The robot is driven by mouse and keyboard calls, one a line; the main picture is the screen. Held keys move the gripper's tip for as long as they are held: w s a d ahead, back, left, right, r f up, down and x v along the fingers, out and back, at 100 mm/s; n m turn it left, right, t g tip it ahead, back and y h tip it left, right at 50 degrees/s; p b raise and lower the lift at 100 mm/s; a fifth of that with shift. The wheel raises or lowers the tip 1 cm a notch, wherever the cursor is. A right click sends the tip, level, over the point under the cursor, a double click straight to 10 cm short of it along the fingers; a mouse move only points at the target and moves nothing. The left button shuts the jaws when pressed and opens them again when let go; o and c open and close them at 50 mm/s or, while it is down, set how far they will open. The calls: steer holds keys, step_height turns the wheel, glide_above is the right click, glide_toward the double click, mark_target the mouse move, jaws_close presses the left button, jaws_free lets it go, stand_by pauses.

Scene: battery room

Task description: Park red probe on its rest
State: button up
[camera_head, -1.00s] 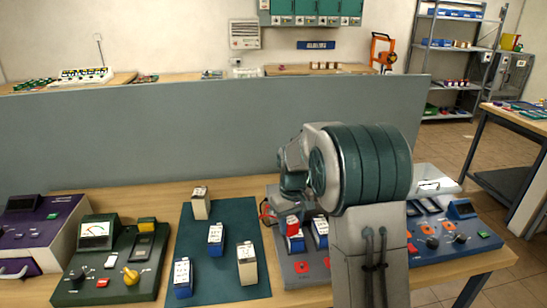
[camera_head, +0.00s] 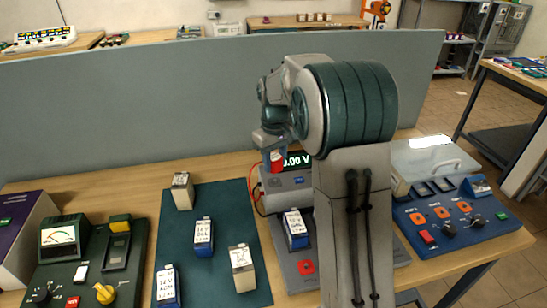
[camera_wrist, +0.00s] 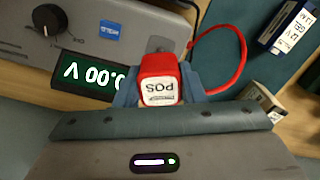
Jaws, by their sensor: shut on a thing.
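The red probe (camera_wrist: 158,70), with a white POS label, is between the blue-grey fingers of my gripper (camera_wrist: 157,88) in the wrist view. My gripper is shut on it. A red cable (camera_wrist: 243,55) loops from it to the right. In the head view the red probe (camera_head: 277,161) is below my gripper (camera_head: 271,144), just left of the display (camera_head: 298,160) reading 0.00 V on the grey tester (camera_head: 290,184). The probe's tip is hidden in the wrist view. I cannot make out its rest, nor whether the probe touches the tester.
A battery (camera_head: 295,229) stands in the tester's front part. Several batteries stand on the dark green mat (camera_head: 217,270) to the left. A green meter unit (camera_head: 62,265) is at far left, a blue panel (camera_head: 450,228) at right. A grey partition (camera_head: 130,125) stands behind.

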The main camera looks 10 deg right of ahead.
mark_target(275, 180)
steer(key=shift+f+b, duration=1.25)
steer(key=shift+f, duration=0.8)
steer(key=shift+f+b, duration=0.3)
steer(key=shift+f, duration=0.35)
steer(key=o, duration=0.8)
steer(key=shift+r, duration=0.15)
steer(key=shift+r+p, duration=4.2)
steer(key=shift+r, duration=1.2)
